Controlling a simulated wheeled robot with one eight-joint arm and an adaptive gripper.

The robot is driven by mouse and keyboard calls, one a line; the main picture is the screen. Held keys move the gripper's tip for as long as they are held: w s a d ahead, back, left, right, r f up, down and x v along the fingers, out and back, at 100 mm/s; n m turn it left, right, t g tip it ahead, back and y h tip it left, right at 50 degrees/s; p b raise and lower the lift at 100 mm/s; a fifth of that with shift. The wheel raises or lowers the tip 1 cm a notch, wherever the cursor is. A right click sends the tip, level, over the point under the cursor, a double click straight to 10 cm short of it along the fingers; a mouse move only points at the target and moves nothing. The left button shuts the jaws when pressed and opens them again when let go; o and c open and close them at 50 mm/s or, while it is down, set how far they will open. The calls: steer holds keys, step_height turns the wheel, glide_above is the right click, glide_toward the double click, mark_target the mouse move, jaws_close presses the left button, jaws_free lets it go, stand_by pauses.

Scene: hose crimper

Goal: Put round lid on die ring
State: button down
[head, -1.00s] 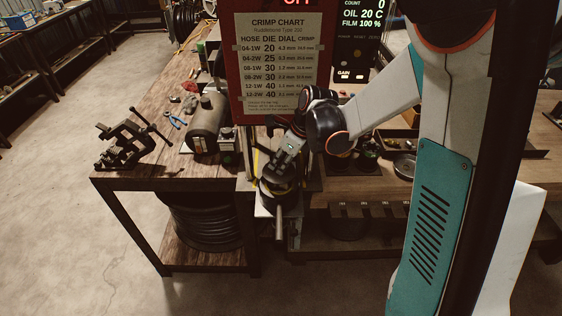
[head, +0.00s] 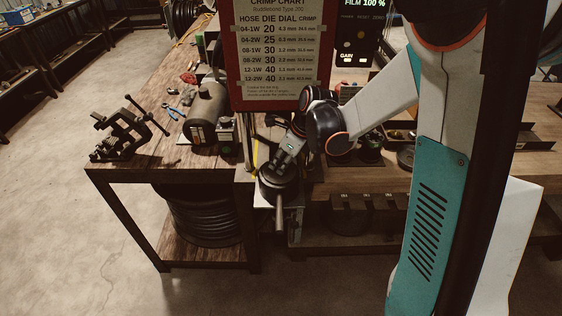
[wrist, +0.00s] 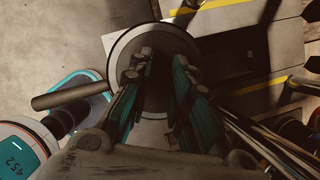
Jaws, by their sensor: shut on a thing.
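My gripper (head: 281,168) points down over the crimper at the table's front edge. Its fingers (wrist: 160,80) are shut on the round lid (wrist: 124,44), a dark disc with a pale rim, partly hidden behind them. In the head view the dark round lid (head: 270,188) lies below my fingertips, over the crimper head. The die ring is hidden under the lid and my gripper, so I cannot tell whether they touch. A grey bar handle (head: 279,217) sticks out toward me below the lid; a bar (wrist: 72,93) also shows at left in the wrist view.
A red-framed crimp chart (head: 281,55) stands close behind my gripper. A vise (head: 125,133) and a grey cylindrical tank (head: 208,112) are on the table to the left. Coiled black hose (head: 205,217) is on the lower shelf. Yellow-striped plates (wrist: 245,88) flank the crimper.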

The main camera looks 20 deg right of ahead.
steer(key=shift+f, duration=0.2)
steer(key=c, duration=1.4)
jaws_free()
steer(key=v, duration=1.2)
